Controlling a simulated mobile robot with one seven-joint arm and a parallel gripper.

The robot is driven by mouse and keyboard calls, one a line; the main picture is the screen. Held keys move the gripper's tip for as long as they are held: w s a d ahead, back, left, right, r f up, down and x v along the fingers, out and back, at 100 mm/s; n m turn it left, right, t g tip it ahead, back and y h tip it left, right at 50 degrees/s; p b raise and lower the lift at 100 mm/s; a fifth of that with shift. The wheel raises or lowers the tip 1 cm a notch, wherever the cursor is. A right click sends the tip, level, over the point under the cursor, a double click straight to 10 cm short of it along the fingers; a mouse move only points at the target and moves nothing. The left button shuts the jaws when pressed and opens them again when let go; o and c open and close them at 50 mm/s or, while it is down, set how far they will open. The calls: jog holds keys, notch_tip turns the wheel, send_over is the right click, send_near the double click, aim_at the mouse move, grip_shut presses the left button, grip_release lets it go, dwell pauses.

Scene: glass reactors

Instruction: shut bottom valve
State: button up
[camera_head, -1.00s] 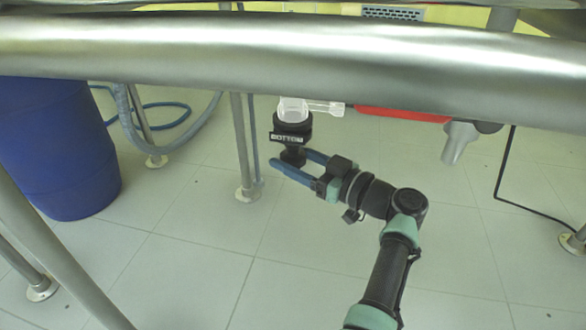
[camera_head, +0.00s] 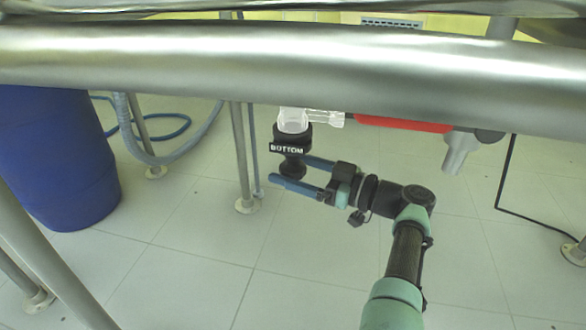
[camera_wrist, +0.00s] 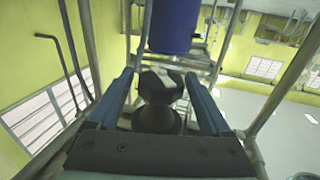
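The bottom valve (camera_head: 291,147) is a black knob with a white "BOTTOM" label, hanging under a clear glass outlet (camera_head: 294,120) below the thick steel rail. My gripper (camera_head: 289,173) has blue fingers, one on each side of the valve's lower black part. In the wrist view the valve (camera_wrist: 158,90) stands between the two fingers of my gripper (camera_wrist: 160,95), with visible gaps on both sides. The fingers are open, and I see no clear contact with the knob.
A thick steel rail (camera_head: 290,68) crosses above my arm. A red-handled part (camera_head: 405,124) and a grey nozzle (camera_head: 455,152) hang to the right. A blue drum (camera_head: 55,165) stands at the left. Steel legs (camera_head: 240,165) stand behind the valve. The tiled floor below is clear.

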jog(key=shift+r+p, duration=0.3)
jog(key=shift+p, duration=0.85)
jog(key=shift+m+t+p, duration=0.4)
jog(key=shift+t+p, duration=0.1)
jog(key=m+t+h+p, duration=0.1)
jog(key=p, duration=0.4)
jog(key=shift+a+m+t+h, duration=0.1)
jog(key=shift+m+t+h, duration=0.2)
jog(key=shift+t, duration=0.1)
jog(key=shift+p, duration=0.5)
jog(key=m+t+h+p, duration=0.1)
jog(key=t+h+p, duration=0.1)
jog(key=p, duration=0.1)
jog(key=shift+s+m, duration=0.1)
jog(key=shift+m, duration=0.3)
jog(key=shift+m+t+h+p, duration=0.4)
jog(key=shift+t+h+p, duration=0.1)
jog(key=shift+t+p, duration=0.1)
jog(key=shift+a+f+m+t+h+p, duration=0.1)
jog(key=shift+m+t+h+p, duration=0.2)
jog(key=shift+m+t+h, duration=0.15)
jog(key=shift+a+f+m+t+h+p, duration=0.1)
jog(key=shift+m+t+h+p, duration=0.2)
jog(key=shift+h, duration=0.25)
jog(key=shift+d+f+m+t+h, duration=0.15)
jog(key=shift+m+t+h, duration=0.2)
jog(key=shift+m+h, duration=0.25)
jog(key=shift+d+r+m+t+h, duration=0.15)
jog(key=shift+m+t+h, duration=0.2)
jog(key=shift+h, duration=0.45)
